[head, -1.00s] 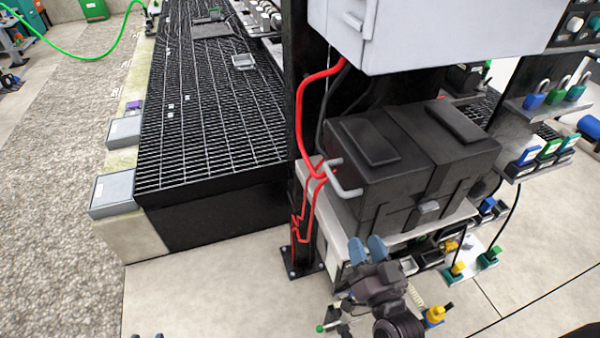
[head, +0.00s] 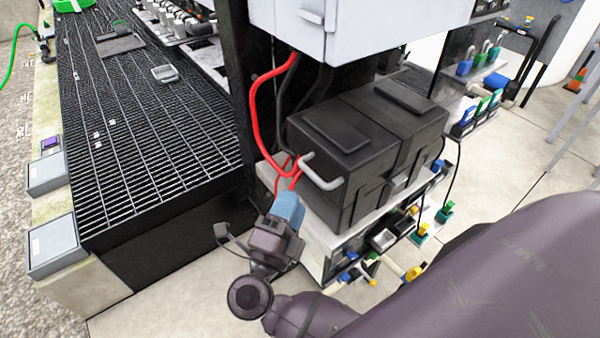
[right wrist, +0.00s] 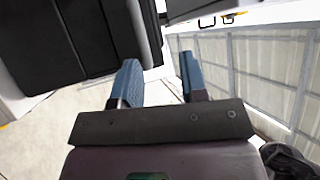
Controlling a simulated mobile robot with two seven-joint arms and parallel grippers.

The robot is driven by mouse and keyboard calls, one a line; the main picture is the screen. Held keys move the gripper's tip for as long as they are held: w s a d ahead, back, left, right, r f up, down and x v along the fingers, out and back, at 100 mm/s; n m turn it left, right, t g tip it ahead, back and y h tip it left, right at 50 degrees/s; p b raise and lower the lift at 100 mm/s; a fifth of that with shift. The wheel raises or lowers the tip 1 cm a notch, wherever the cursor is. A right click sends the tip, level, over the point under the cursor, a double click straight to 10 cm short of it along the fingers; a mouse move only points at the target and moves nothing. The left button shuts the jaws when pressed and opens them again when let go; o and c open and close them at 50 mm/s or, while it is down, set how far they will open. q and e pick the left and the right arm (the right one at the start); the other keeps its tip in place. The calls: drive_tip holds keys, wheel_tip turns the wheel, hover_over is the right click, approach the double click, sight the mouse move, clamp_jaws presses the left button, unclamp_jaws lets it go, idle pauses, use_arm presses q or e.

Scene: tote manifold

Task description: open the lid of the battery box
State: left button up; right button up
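The battery box (head: 365,150) is black and stands on a light shelf, with its lid (head: 400,105) down. My left gripper is out of view.
A grey cabinet (head: 360,25) hangs above the box. Red cables (head: 257,110) run down a dark post beside it. Grated decking (head: 150,140) is at left. Small colored parts and padlocks (head: 475,60) line shelves below and right. My right arm covers the lower right.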

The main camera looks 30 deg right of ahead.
sight(312, 172)
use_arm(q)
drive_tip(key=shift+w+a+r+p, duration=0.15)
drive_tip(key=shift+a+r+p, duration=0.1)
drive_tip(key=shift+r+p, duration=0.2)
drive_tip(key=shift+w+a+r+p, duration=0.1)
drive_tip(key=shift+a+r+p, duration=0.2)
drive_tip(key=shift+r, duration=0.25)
use_arm(e)
drive_tip(key=w+d+g, duration=0.1)
drive_tip(key=d, duration=0.1)
drive_tip(key=w+d+m+g, duration=0.1)
drive_tip(key=w+d, duration=0.1)
drive_tip(key=d, duration=0.1)
drive_tip(key=w+d+m+g, duration=0.1)
drive_tip(key=d, duration=0.1)
drive_tip(key=shift+w+d+r, duration=0.2)
drive_tip(key=shift+w+d, duration=0.1)
drive_tip(key=shift+d, duration=0.1)
clamp_jaws()
